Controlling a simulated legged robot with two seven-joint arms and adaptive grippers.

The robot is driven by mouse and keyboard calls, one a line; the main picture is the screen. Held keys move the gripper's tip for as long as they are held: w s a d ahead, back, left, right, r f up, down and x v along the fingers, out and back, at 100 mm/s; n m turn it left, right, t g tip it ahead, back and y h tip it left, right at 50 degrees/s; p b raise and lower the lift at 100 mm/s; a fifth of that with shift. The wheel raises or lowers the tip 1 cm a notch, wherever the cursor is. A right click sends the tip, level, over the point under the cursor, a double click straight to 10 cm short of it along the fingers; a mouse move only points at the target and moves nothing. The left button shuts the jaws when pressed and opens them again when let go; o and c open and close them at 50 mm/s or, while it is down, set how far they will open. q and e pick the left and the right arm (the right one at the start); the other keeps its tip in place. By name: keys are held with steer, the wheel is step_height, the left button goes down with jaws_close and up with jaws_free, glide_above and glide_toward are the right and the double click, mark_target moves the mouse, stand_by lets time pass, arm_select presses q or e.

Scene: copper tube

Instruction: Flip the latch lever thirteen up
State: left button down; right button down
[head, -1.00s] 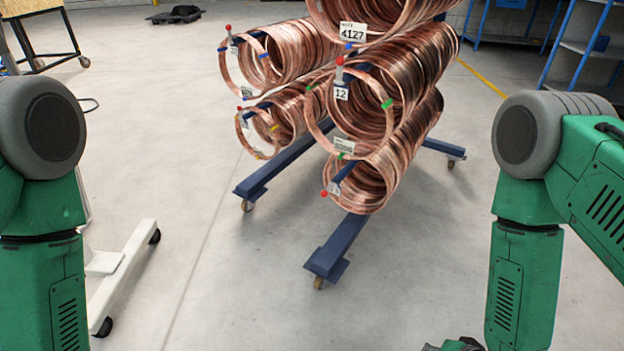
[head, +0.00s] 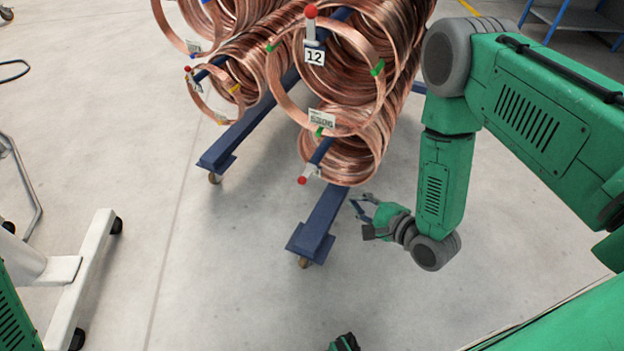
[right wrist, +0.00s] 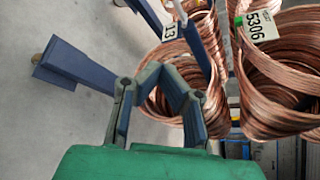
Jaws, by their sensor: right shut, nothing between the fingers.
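The lever below lever 12 has a red ball end (head: 302,180) pointing down and left, in front of the lower copper coil (head: 345,160). Its tag is unreadable in the head view. My left gripper is not clearly visible.
Lever 12 (head: 311,28) stands upright with its red ball on top, above the lower lever. The rack's blue foot (head: 315,235) on casters runs close to my right gripper. Another coil (head: 215,90) sits at left. A white wheeled stand (head: 90,275) is at left. Floor between is clear.

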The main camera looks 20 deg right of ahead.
mark_target(306, 174)
steer(key=w+a+f+b, duration=0.1)
steer(key=w+a+b, duration=0.3)
steer(key=w+a, duration=0.3)
steer(key=shift+w+f+b, duration=0.15)
steer(key=shift+w+b, duration=0.15)
steer(key=shift+w, duration=0.9)
